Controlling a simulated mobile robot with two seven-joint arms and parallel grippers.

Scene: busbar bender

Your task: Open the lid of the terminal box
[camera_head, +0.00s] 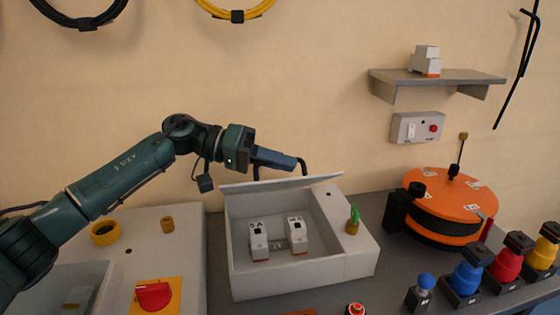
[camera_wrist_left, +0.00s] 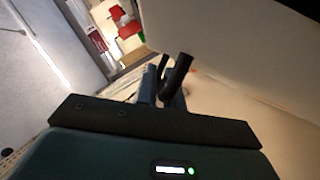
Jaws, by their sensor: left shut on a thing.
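The terminal box (camera_head: 300,282) is a light grey box on the bench, with its interior exposed to the head camera. Its lid (camera_head: 280,184) stands raised along the back edge, seen nearly edge-on. A black handle (camera_head: 304,167) rises from the lid. My left gripper (camera_head: 293,163) reaches in from the left above the lid and is shut on this handle. In the left wrist view the dark handle (camera_wrist_left: 177,80) shows at the fingers, close to a pale panel; the fingertips are partly hidden. My right gripper is in neither view.
Two white modules (camera_head: 258,240) sit inside the box. A green-topped brass part (camera_head: 353,220) stands on its right side. An orange round bender (camera_head: 450,205) and several coloured knobs (camera_head: 467,272) stand to the right. A grey shelf (camera_head: 437,77) is on the wall.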

